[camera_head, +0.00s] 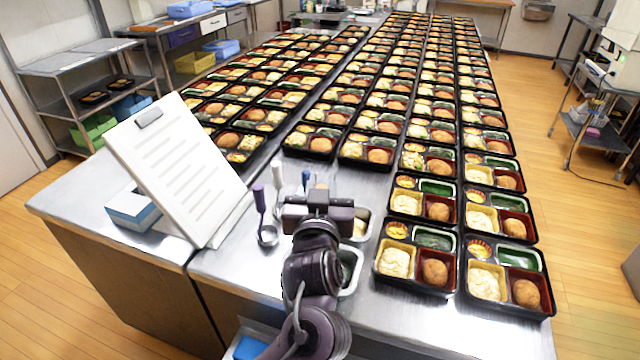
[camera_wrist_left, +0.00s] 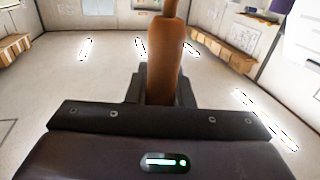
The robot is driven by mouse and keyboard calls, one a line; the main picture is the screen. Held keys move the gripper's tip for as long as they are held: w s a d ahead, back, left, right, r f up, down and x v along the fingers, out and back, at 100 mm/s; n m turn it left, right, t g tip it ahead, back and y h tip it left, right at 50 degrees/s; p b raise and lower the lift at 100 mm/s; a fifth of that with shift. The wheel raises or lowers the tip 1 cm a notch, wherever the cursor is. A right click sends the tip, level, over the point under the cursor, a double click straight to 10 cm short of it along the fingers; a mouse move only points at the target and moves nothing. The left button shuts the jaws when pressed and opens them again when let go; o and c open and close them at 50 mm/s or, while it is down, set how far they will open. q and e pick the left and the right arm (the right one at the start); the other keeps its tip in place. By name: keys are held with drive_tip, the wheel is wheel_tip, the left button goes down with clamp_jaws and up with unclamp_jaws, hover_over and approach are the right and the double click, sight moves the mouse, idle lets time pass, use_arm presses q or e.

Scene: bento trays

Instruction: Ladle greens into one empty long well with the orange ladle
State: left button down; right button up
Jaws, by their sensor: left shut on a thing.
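My left gripper (camera_head: 318,200) is over the front of the steel table. In the left wrist view my gripper (camera_wrist_left: 160,92) is shut on the orange handle of the ladle (camera_wrist_left: 166,50), which stands up between the fingers. The ladle's bowl is not visible. Steel pans (camera_head: 351,272) are partly hidden behind my left arm; whether one holds greens I cannot tell. Black bento trays (camera_head: 412,288) stand to the right, with long green wells. The long wells at the front right (camera_head: 525,259) and further back (camera_head: 437,188) look bare. My right gripper is not in view.
A white document stand (camera_head: 175,165) and a blue-and-white box (camera_head: 131,207) are further left. Rows of filled trays cover the back of the table.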

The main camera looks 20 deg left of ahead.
use_arm(q)
wheel_tip(320, 180, down, 6)
drive_tip(key=b, duration=0.3)
drive_tip(key=shift+f, duration=0.7)
idle(0.5)
drive_tip(key=shift+r, duration=0.15)
wheel_tip(320, 180, up, 9)
drive_tip(key=p, duration=0.9)
